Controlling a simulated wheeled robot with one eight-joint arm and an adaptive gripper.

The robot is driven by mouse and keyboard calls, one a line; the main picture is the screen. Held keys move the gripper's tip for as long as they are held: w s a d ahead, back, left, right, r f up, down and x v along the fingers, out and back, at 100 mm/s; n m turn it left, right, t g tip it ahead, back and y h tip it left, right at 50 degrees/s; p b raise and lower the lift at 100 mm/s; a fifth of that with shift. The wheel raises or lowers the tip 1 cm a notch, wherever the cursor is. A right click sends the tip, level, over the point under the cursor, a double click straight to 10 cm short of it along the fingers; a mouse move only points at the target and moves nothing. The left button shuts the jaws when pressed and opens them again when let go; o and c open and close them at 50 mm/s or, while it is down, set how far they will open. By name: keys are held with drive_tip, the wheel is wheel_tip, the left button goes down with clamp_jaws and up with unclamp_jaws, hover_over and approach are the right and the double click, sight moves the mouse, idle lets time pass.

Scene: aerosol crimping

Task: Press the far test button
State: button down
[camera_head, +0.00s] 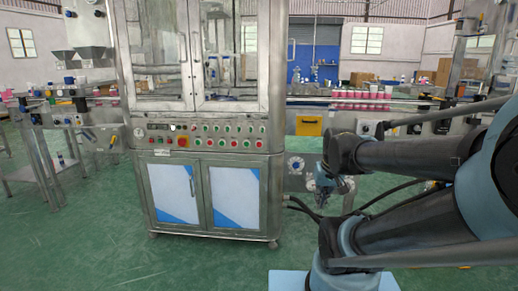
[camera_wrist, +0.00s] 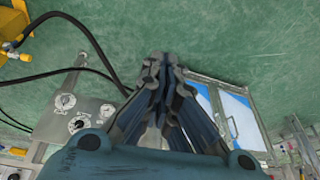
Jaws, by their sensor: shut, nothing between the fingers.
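The crimping machine's control panel (camera_head: 218,134) spans the front of the steel cabinet in the head view. Labels are too small to read, so I cannot tell which one is the far test button. My gripper (camera_head: 322,196) hangs low to the right of the cabinet, apart from the panel. In the wrist view my gripper (camera_wrist: 166,57) has its fingers together with nothing between them. The panel's buttons are not clear there.
Cabinet doors (camera_head: 190,193) with blue-and-white panels lie below the controls; they also show in the wrist view (camera_wrist: 228,112). A gauge plate (camera_wrist: 72,120) and black hoses (camera_wrist: 75,22) are near my gripper. Green floor (camera_head: 105,255) is open before the cabinet.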

sight(259, 145)
drive_tip(key=w+a+n+t+y, duration=0.1)
drive_tip(key=w+a+t+y, duration=0.1)
drive_tip(key=w+a, duration=0.6)
drive_tip(key=w+a+n+t+y, duration=0.1)
drive_tip(key=w+a, duration=0.7)
drive_tip(key=w, duration=1)
drive_tip(key=w+a+f+n+t+y, duration=0.1)
drive_tip(key=w+a+t+y, duration=0.2)
drive_tip(key=w+a, duration=0.5)
drive_tip(key=w, duration=0.6)
drive_tip(key=shift+t, duration=0.3)
drive_tip(key=shift+w+d, duration=0.1)
drive_tip(key=shift+w, duration=4.25)
drive_tip(key=shift+w, duration=0.15)
drive_tip(key=shift+w, duration=0.25)
